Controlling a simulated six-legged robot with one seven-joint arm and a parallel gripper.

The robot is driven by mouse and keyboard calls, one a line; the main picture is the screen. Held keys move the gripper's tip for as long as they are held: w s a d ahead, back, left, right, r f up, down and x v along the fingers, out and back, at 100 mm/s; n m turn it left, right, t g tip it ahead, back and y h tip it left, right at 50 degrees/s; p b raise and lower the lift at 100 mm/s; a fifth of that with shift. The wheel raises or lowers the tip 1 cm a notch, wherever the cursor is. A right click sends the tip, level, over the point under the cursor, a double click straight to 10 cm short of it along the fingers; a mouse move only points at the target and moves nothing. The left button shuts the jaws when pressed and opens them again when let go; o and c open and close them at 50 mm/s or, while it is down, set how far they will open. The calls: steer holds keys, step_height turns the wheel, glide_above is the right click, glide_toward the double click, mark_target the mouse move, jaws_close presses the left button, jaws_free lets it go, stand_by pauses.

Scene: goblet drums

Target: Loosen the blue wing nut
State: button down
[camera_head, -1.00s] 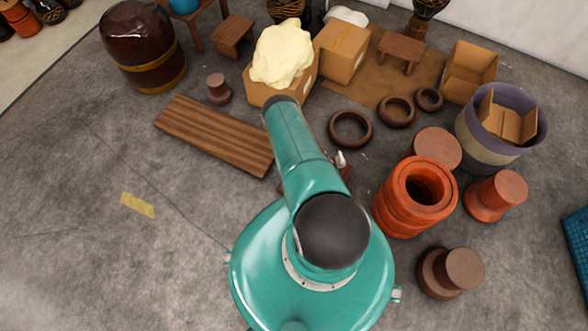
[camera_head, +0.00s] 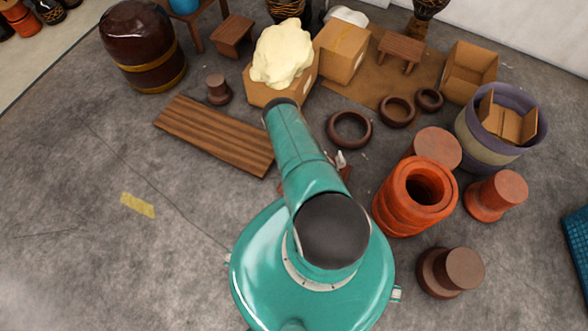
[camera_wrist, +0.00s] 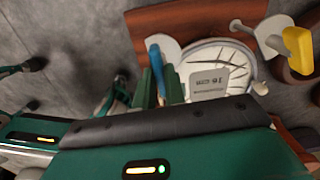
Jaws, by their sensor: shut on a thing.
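The blue wing nut (camera_wrist: 155,56) shows as a narrow blue piece in the wrist view, at the left edge of a round white disc (camera_wrist: 205,58) with dark lines and a grey label. My gripper (camera_wrist: 160,84) has its green fingers shut on the blue wing nut, which sticks out beyond them. The fingers hide its lower part. A yellow piece shaped like another wing nut (camera_wrist: 298,48) sits at the right on a pale fitting. In the head view my arm hides the gripper and the blue wing nut.
A red-brown wooden surface (camera_wrist: 190,18) lies behind the disc. In the head view, an orange clay drum body (camera_head: 388,205) and brown rings (camera_head: 349,129) stand right of my arm. A wooden plank (camera_head: 205,130) lies to the left.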

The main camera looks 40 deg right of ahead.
steer(key=n, duration=1.2)
steer(key=shift+n, duration=0.3)
steer(key=n, duration=1.2)
stand_by(0.4)
steer(key=c, duration=1.5)
jaws_free()
steer(key=shift+o, duration=0.2)
steer(key=shift+r, duration=0.1)
step_height(320, 180, up, 14)
